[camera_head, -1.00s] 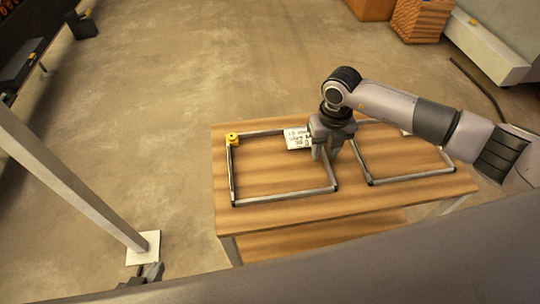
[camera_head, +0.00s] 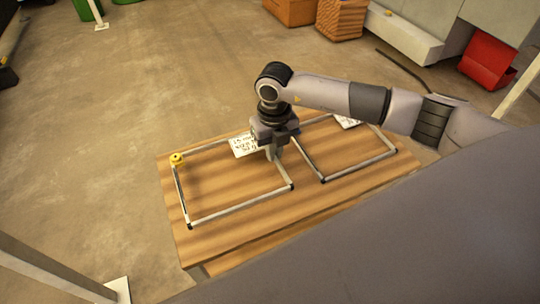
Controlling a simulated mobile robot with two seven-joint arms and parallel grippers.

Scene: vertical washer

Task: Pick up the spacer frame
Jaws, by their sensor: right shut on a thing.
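Two thin grey rectangular spacer frames lie side by side on a wooden table (camera_head: 225,222): a left one (camera_head: 240,207) and a right one (camera_head: 360,166). My right gripper (camera_head: 275,153) points down and is shut on the right side bar of the left spacer frame, near its far right corner. The fingers hide part of that bar. The frame still appears to lie on the tabletop. My left gripper is out of view.
A white label with writing (camera_head: 244,146) lies by the left frame's far bar, and a small yellow object (camera_head: 177,159) sits at its far left corner. Orange crates (camera_head: 340,18) and a red bin (camera_head: 487,58) stand beyond. Open floor lies left.

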